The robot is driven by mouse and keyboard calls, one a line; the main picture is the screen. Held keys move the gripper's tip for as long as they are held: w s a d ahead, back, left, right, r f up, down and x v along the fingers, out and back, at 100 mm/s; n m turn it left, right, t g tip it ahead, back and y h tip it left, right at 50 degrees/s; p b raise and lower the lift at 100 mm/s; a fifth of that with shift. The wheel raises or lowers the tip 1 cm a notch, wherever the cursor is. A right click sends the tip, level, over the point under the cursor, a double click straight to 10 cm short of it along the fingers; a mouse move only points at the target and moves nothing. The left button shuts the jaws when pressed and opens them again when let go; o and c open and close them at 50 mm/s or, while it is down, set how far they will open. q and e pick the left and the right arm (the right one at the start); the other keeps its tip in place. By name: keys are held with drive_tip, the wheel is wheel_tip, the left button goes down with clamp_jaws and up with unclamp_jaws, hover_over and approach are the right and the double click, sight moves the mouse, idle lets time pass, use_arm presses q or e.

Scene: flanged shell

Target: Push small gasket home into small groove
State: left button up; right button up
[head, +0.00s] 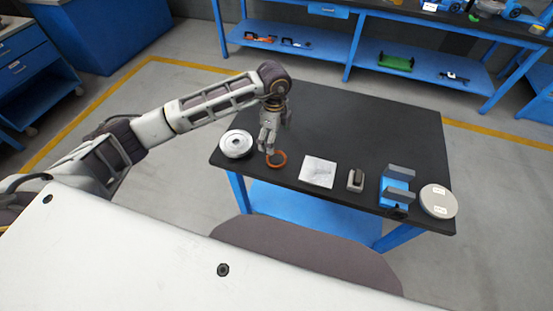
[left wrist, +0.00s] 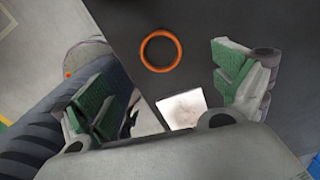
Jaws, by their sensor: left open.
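An orange ring, the gasket (head: 285,159), lies flat on the black table near its front edge; in the left wrist view it also shows whole (left wrist: 180,52). The round silvery flanged shell (head: 237,144) stands left of it, with concentric steps on top; I cannot make out the small groove. My left gripper (head: 267,149) is open and empty just above and behind the ring, between shell and ring. In the left wrist view its green-padded fingers (left wrist: 166,90) are wide apart, with the ring beyond them. My right gripper is not in view.
Right of the ring are a pale square sheet (head: 319,172), a small grey block (head: 355,181), a blue stand (head: 395,186) and a round grey disc (head: 438,201). The table's (head: 350,125) back half is clear. Blue shelving (head: 300,32) stands behind.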

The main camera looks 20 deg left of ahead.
use_arm(q)
hover_over(276, 160)
drive_tip(key=f, duration=0.4)
drive_tip(key=shift+a+f, duration=0.2)
drive_tip(key=shift+f, duration=0.45)
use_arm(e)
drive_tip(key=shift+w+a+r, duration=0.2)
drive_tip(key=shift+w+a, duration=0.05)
use_arm(q)
drive_tip(key=shift+f, duration=0.15)
drive_tip(key=shift+d+f+p, duration=0.15)
drive_tip(key=shift+f+p, duration=0.15)
drive_tip(key=shift+f, duration=0.25)
wheel_tip(276, 160, down, 3)
drive_tip(key=shift+s+d+r, duration=0.1)
drive_tip(key=shift+d, duration=0.05)
drive_tip(key=shift+f, duration=0.55)
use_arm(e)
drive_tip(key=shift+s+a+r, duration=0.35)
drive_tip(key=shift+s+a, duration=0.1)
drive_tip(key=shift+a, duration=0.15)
